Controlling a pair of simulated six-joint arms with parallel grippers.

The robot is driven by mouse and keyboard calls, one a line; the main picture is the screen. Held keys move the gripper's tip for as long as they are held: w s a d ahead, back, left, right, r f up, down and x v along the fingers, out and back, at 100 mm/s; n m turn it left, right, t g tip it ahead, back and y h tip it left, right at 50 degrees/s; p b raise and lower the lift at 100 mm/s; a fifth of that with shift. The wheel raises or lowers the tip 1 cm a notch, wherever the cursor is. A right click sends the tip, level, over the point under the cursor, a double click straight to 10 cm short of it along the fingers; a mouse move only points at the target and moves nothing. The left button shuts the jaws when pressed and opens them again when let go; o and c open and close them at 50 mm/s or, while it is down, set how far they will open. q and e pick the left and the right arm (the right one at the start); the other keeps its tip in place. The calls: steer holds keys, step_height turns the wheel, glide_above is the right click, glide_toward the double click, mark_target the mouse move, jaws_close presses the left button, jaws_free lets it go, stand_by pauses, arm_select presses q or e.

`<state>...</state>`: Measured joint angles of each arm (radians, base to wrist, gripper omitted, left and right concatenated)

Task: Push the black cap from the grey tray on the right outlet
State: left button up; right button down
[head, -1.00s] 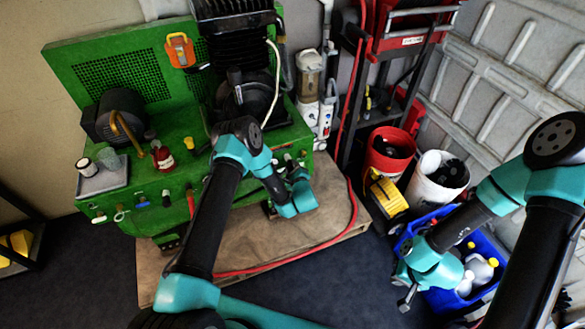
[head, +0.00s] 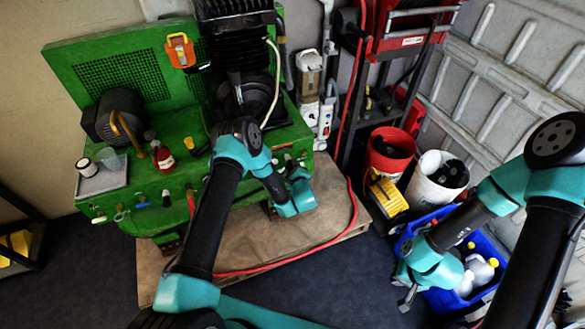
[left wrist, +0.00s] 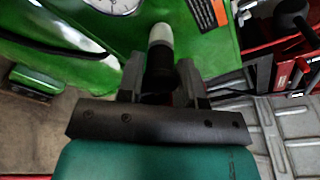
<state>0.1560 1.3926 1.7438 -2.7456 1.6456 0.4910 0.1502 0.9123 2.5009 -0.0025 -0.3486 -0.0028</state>
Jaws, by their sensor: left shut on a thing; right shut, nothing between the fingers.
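My left gripper (head: 296,176) is at the right end of the green machine's front (head: 165,200). In the left wrist view its two fingers (left wrist: 161,78) are shut on a dark cylinder, the black cap (left wrist: 160,70). A pale, round-ended piece (left wrist: 161,34), which looks like the outlet, lines up with the cap's far end against the green panel. I cannot tell how far the cap is over it. In the head view my gripper hides the cap. The grey tray (head: 96,186) sits on the machine's left ledge. My right gripper (head: 408,300) is shut and empty, low at the right.
A white-lidded jar (head: 84,166), a clear cup and a red bottle (head: 162,156) are on the left ledge. A red hose (head: 300,253) curves over the wooden pallet (head: 240,245). A blue crate (head: 436,296) and buckets (head: 390,152) stand at the right.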

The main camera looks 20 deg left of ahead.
arm_select(q)
steer(key=shift+w+a, duration=0.2)
steer(key=shift+w, duration=0.05)
steer(key=o, duration=1)
steer(key=shift+c, duration=0.2)
steer(key=v, duration=1.7)
steer(key=shift+s+d, duration=0.2)
